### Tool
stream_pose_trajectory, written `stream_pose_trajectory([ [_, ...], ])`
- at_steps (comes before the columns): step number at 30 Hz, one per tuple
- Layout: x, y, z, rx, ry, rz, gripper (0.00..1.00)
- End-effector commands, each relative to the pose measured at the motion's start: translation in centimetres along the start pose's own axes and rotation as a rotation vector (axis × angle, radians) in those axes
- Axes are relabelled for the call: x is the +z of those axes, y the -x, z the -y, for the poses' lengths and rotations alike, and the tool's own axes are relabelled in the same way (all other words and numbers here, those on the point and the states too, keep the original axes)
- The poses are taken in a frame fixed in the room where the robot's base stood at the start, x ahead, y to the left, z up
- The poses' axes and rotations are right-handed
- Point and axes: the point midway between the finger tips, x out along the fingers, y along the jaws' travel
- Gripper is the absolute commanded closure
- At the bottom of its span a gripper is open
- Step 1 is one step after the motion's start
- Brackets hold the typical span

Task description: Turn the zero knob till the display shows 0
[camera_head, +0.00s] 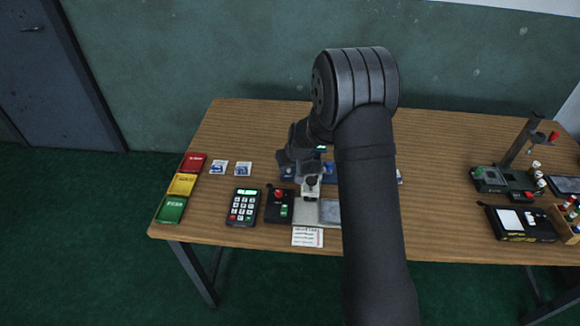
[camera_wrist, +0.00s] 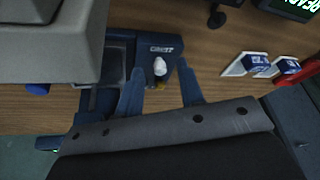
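In the wrist view a dark blue device (camera_wrist: 150,50) with a partly legible white label carries a small white knob (camera_wrist: 160,67). A small yellow part sits just below the knob in the picture. My gripper (camera_wrist: 160,88) is open, with one dark blue finger on each side of the knob's line. I see gaps between the fingers and the knob; I cannot tell their height relation. In the head view my gripper (camera_head: 291,165) is over the table's middle, and my arm hides most of the device. A small green-lit patch (camera_head: 322,147) shows behind my arm; it is unreadable.
A light grey apparatus (camera_wrist: 45,45) stands close beside the fingers. A keypad (camera_head: 243,206), a black box with a red knob (camera_head: 279,206) and coloured blocks (camera_head: 182,184) stand left. More equipment (camera_head: 505,182) stands right. Bare table lies between the cards (camera_head: 243,169) and the back edge.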

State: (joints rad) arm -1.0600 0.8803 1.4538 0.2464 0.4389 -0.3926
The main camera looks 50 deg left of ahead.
Motion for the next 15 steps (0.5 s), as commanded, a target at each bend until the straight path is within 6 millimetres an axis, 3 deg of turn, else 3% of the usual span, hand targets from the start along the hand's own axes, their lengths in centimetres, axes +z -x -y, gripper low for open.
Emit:
stream_pose_trajectory([
  [8, 0.0, 0.4, 0.0, 0.0, 0.0, -0.001, 0.65],
  [15, -0.1, 3.7, 0.0, 0.001, 0.0, -0.004, 0.65],
])
